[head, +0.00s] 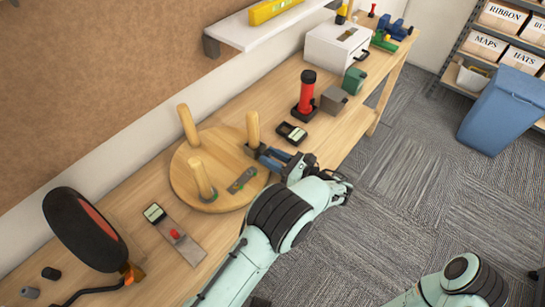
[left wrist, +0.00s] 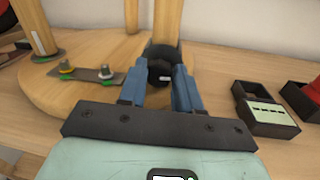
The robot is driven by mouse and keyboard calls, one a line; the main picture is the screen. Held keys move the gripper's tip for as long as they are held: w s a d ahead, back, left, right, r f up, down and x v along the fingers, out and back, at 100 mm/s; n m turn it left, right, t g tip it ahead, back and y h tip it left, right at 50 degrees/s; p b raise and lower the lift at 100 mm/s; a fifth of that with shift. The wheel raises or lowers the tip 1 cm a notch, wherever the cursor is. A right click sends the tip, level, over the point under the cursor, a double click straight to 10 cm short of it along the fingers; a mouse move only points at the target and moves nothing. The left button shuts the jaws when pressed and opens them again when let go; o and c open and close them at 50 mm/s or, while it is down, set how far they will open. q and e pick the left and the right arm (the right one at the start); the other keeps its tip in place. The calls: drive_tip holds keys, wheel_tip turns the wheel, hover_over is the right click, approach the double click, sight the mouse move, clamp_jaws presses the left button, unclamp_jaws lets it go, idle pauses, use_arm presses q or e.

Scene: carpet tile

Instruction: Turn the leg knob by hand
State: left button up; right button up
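An upside-down round wooden stool seat (head: 225,150) lies on the bench with legs pointing up. The black leg knob (left wrist: 160,70) is at the foot of the leg (left wrist: 168,20) nearest my left gripper; this leg also shows in the head view (head: 253,128). My left gripper (head: 262,153) reaches in low from the right at the seat's edge. In the left wrist view its blue fingers (left wrist: 160,80) lie on both sides of the knob and appear to touch it. The knob is mostly hidden in the head view. My right gripper is out of view.
A metal plate with bolts (head: 242,180) lies on the seat. A small dark box (head: 292,133) and a red-and-black cylinder (head: 306,95) stand beyond my left gripper. A black-and-orange round object (head: 82,230) stands at left. A blue bin (head: 503,112) stands on the floor.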

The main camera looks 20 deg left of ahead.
use_arm(q)
drive_tip(key=c, duration=0.3)
drive_tip(key=shift+n, duration=1.4)
drive_tip(key=o, duration=1)
drive_tip(key=v, duration=1.3)
drive_tip(key=shift+s+d+r, duration=0.15)
drive_tip(key=shift+d+r, duration=0.05)
drive_tip(key=shift+r, duration=0.1)
